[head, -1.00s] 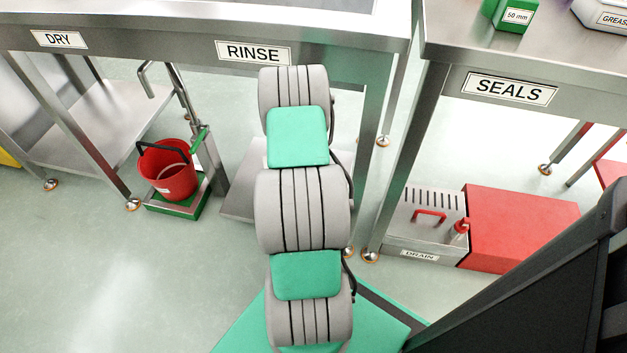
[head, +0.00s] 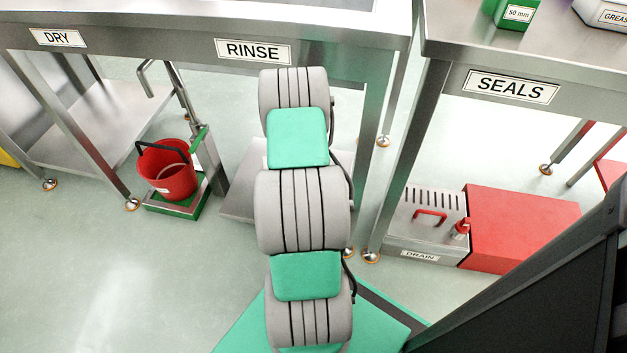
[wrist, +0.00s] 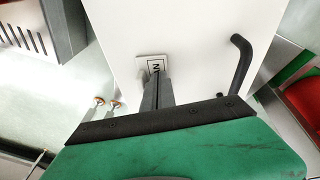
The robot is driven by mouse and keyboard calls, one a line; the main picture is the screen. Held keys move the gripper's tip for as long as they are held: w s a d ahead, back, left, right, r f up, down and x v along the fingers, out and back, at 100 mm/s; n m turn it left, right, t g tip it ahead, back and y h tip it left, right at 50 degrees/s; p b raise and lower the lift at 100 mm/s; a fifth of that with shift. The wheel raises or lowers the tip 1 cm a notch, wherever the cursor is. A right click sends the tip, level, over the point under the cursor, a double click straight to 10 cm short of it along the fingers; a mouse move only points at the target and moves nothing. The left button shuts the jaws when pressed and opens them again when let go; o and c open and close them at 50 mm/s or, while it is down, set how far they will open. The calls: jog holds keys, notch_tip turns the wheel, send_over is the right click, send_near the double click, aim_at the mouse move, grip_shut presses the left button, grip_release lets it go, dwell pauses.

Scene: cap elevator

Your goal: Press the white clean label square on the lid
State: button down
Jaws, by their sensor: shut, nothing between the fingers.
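The white lid (wrist: 195,35) fills the upper middle of the wrist view as a plain flat panel. A small white label square (wrist: 143,63) with a dark border sits on it, and a letter that looks like N shows. My gripper (wrist: 157,80) is shut, with nothing between its fingers, and its tips overlap the lower part of the label in the picture. Whether the tips touch the label I cannot tell. The rest of the lettering is hidden behind the fingers. The head view shows neither the lid nor my gripper.
A black bent handle (wrist: 240,65) stands out right of my fingers. In the head view are the RINSE bench (head: 330,32), the SEALS bench (head: 590,92), a red bucket (head: 178,181) on a green-edged stand, and a red-and-steel drain unit (head: 525,228). Open floor lies at lower left.

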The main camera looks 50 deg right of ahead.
jog(key=shift+d+p+v, duration=0.25)
jog(key=shift+p+v, duration=0.7)
jog(key=shift+v, duration=0.2)
jog(key=shift+d+p+v, duration=0.25)
jog(key=shift+p+v, duration=0.7)
jog(key=shift+v, duration=0.25)
jog(key=shift+w+r, duration=0.15)
jog(key=shift+w, duration=0.05)
